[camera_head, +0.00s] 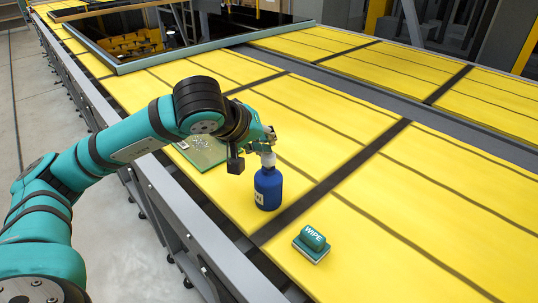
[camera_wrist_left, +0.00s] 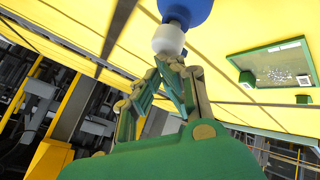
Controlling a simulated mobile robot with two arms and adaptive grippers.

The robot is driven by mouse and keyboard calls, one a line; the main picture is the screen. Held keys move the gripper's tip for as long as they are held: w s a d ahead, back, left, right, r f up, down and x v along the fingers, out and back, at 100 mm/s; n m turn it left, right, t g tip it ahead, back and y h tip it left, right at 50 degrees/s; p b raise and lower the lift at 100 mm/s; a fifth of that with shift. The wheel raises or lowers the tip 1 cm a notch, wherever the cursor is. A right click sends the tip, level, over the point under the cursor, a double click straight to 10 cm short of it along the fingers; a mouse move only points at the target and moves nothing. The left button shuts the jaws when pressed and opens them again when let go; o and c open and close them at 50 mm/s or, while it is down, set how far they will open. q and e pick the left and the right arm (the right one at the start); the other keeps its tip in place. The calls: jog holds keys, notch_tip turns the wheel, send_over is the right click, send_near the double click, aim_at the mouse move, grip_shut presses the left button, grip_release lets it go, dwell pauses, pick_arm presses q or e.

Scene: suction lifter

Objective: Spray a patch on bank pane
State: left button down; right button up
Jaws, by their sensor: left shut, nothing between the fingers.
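A blue bottle (camera_head: 268,188) with a white top stands upright on the yellow table, with a partly visible white label. My left gripper (camera_head: 266,143) is at its top, fingers shut and empty. In the left wrist view the fingertips (camera_wrist_left: 168,66) come together just by the white top (camera_wrist_left: 168,40) of the blue bottle (camera_wrist_left: 186,10); I cannot tell whether they touch it. A small green-framed panel with pale speckles (camera_head: 203,150) lies behind my forearm, partly hidden; it also shows in the left wrist view (camera_wrist_left: 272,66). A large dark pane in a grey-green frame (camera_head: 122,68) lies at the back left.
A green block marked WIPE (camera_head: 313,240) sits on a pale base right of the bottle. Dark strips (camera_head: 330,184) cross the yellow table (camera_head: 430,215). The table's grey front edge rail (camera_head: 190,215) runs below my left arm. The right side is clear.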

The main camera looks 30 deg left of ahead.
pick_arm(q)
jog(key=shift+f+b, duration=0.45)
jog(key=shift+f, duration=0.05)
dwell(0.3)
jog(key=shift+r, duration=0.1)
jog(key=shift+r+p, duration=0.65)
jog(key=shift+r, duration=0.4)
notch_tip(320, 180, up, 6)
jog(key=p, duration=0.4)
dwell(0.7)
